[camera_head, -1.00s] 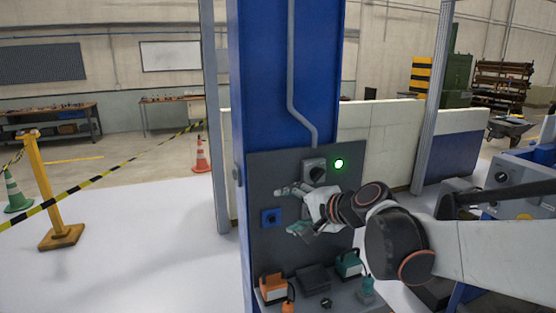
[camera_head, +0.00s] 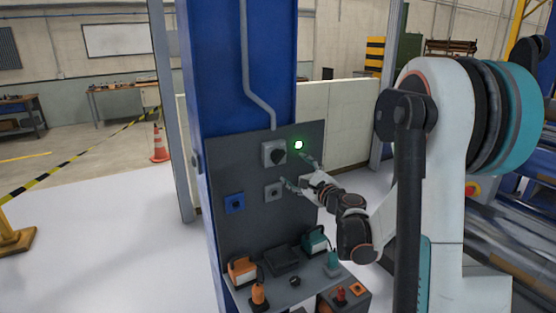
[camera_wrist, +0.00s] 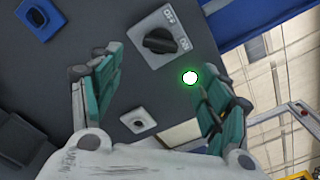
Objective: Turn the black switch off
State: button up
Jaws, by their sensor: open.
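The black switch (camera_head: 279,156) is a rotary knob on a light grey plate, high on the dark panel. My gripper (camera_head: 295,171) is open and empty, just below and right of the switch, with one finger near the lamp. In the wrist view its teal fingers (camera_wrist: 160,72) are spread wide, apart from the knob.
A grey socket plate (camera_head: 274,191) and a blue socket plate (camera_head: 234,203) sit lower on the panel. An orange device (camera_head: 242,271) and a teal device (camera_head: 315,241) stand on the shelf below. A blue column (camera_head: 225,60) rises behind.

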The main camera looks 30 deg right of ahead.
aim_at(281, 159)
jog(key=w, duration=1.1)
jog(key=shift+w+a, duration=0.15)
jog(key=shift+a, duration=0.05)
jog(key=c, duration=1.1)
